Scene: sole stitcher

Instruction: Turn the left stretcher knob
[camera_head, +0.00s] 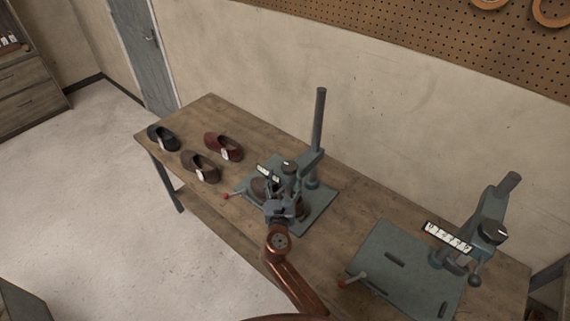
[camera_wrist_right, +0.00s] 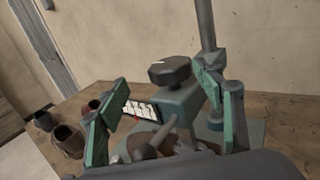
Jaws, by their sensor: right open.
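The left stretcher (camera_head: 316,157) is a grey-green stand with a tall post, standing mid-table. Its dark round knob (camera_head: 288,166) sits on top of its head, beside a white label plate with dark marks (camera_head: 268,172). In the right wrist view the lobed black knob (camera_wrist_right: 170,70) has a white mark on top. My right gripper (camera_head: 281,207) is at the near side of this stretcher. In the wrist view its green-padded fingers (camera_wrist_right: 165,88) are open, one on each side of the stretcher head, with the knob in view between them, apart from both. My left gripper is not in view.
A second stretcher (camera_head: 402,262) with its own knob (camera_head: 495,232) stands at the table's right. Several shoes, including a red one (camera_head: 223,147), lie on the left of the wooden table (camera_head: 345,203). A pegboard wall (camera_head: 420,40) is behind.

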